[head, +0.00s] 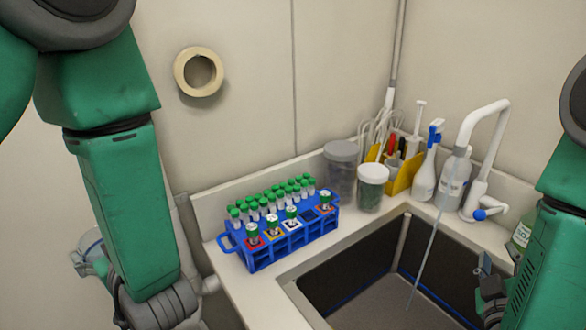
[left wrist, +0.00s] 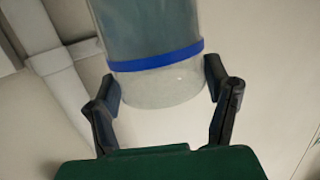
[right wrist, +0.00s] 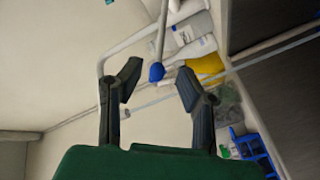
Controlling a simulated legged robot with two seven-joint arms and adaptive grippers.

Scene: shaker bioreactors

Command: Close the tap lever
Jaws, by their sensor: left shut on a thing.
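The white tap (head: 497,110) stands at the sink's back right corner, and a thin water stream (head: 428,250) runs from its spout into the sink. Its lever with a blue tip (head: 480,214) sticks out low on the tap's body. My right gripper (head: 485,285) is partly hidden by its arm, over the sink's right side. In the right wrist view, the right gripper (right wrist: 160,82) is open, and the blue lever tip (right wrist: 156,72) appears between its fingers, apart from them. My left gripper (left wrist: 164,85) is shut on a clear cylindrical vessel (left wrist: 160,85) with a blue band.
A blue rack (head: 290,244) of green-capped tubes stands on the counter left of the sink (head: 345,280). Two lidded jars (head: 372,187), a yellow holder (head: 405,175) and white bottles (head: 425,175) line the back. A green-labelled bottle (head: 522,235) stands right of the tap.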

